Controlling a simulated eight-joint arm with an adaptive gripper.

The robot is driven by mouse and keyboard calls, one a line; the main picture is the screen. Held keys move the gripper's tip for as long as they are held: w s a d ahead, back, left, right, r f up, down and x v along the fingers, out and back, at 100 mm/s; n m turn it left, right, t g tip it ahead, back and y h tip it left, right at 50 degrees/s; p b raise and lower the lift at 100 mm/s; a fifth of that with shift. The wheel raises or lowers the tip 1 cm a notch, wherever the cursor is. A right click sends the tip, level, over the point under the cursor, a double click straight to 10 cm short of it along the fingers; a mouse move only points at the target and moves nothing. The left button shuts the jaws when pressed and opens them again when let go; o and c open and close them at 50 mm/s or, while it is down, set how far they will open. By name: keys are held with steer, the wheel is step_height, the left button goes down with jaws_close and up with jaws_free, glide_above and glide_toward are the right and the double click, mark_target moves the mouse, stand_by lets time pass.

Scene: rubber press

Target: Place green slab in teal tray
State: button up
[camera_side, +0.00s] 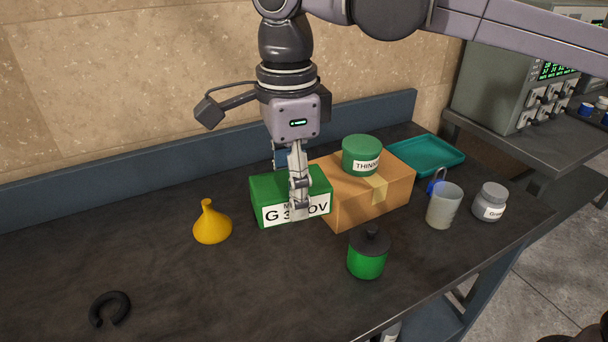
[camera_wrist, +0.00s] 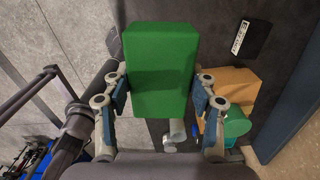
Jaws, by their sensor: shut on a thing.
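The green slab (camera_side: 262,188) is a block with a white lettered label on its front face. My gripper (camera_side: 294,185) points down and is shut on it, one finger across the labelled face and the other behind. In the wrist view, the green slab (camera_wrist: 160,70) sits between the two fingers of my gripper (camera_wrist: 160,92). The slab is close to the cardboard box's left side; I cannot tell whether it is clear of the bench. The teal tray (camera_side: 430,154) lies empty at the back right, beyond the box.
The cardboard box (camera_side: 345,204) with a green tin (camera_side: 361,155) on top stands between slab and tray. A yellow funnel (camera_side: 212,225), green jar (camera_side: 367,260), pale mug (camera_side: 443,207) and grey jar (camera_side: 490,203) stand around. A black ring (camera_side: 110,308) lies front left. The left bench is mostly clear.

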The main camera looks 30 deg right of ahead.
steer(key=w+d+r+m, duration=0.1)
steer(key=w+d+m, duration=0.2)
steer(key=w+d, duration=0.8)
steer(key=w+d+m, duration=0.3)
steer(key=w+d, duration=0.4)
steer(key=d, duration=0.8)
steer(key=s+d+f+m, duration=0.1)
steer(key=s+d+m, duration=0.15)
steer(key=d, duration=1.45)
steer(key=s+d+m, duration=0.1)
steer(key=d+m, duration=0.2)
steer(key=d, duration=1.5)
glide_above(417, 159)
step_height(417, 159, down, 18)
steer(key=shift+f, duration=2.1)
steer(key=shift+f, duration=0.1)
